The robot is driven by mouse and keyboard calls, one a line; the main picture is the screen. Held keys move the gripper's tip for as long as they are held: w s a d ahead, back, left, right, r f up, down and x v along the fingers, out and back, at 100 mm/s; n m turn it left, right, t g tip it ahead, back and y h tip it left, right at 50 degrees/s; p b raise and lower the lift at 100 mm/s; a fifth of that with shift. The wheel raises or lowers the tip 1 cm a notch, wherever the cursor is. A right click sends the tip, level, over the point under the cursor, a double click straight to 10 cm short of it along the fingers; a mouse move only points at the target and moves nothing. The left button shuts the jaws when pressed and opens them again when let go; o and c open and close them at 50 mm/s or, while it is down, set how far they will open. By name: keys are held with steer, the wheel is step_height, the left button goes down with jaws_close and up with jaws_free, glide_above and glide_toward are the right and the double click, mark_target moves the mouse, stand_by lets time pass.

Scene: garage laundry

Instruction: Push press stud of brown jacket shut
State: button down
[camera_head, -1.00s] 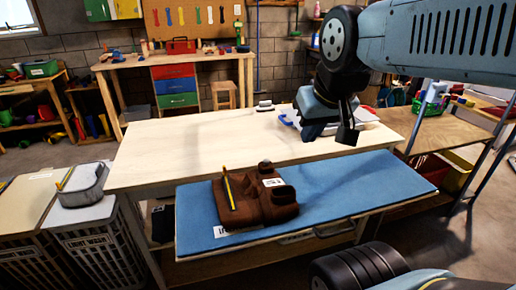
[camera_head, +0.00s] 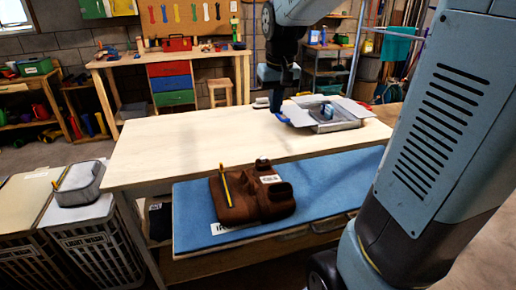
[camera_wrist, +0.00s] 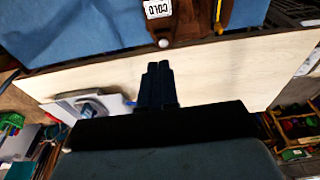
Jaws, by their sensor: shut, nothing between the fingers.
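The brown jacket (camera_head: 248,196) lies folded on the blue pad (camera_head: 330,182) at the table's front. A yellow pencil-like strip (camera_head: 227,187) and a white label (camera_head: 270,179) show on it. In the wrist view the jacket (camera_wrist: 110,28) is at the top edge, with a label reading "COLD" and a small round pale stud (camera_wrist: 163,43) at its edge. My gripper (camera_wrist: 158,68) is shut and empty, pointing toward the stud but apart from it. In the head view my gripper (camera_head: 280,112) hangs above the far part of the table, behind the jacket.
A grey tray (camera_head: 335,116) with a device in it stands at the table's back right, close to my gripper. The pale tabletop (camera_head: 190,145) is mostly clear. Laundry baskets (camera_head: 85,240) stand at the left. A workbench (camera_head: 165,58) is behind.

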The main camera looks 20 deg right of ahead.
steer(key=g, duration=0.2)
glide_above(263, 157)
step_height(263, 157, down, 7)
steer(key=shift+w, duration=0.15)
steer(key=shift+f, duration=0.1)
step_height(263, 157, down, 14)
steer(key=shift+r, duration=0.1)
stand_by(0.3)
steer(key=shift+s+f, duration=0.2)
steer(key=shift+f, duration=0.85)
step_height(263, 157, up, 14)
steer(key=shift+r, duration=0.2)
stand_by(0.5)
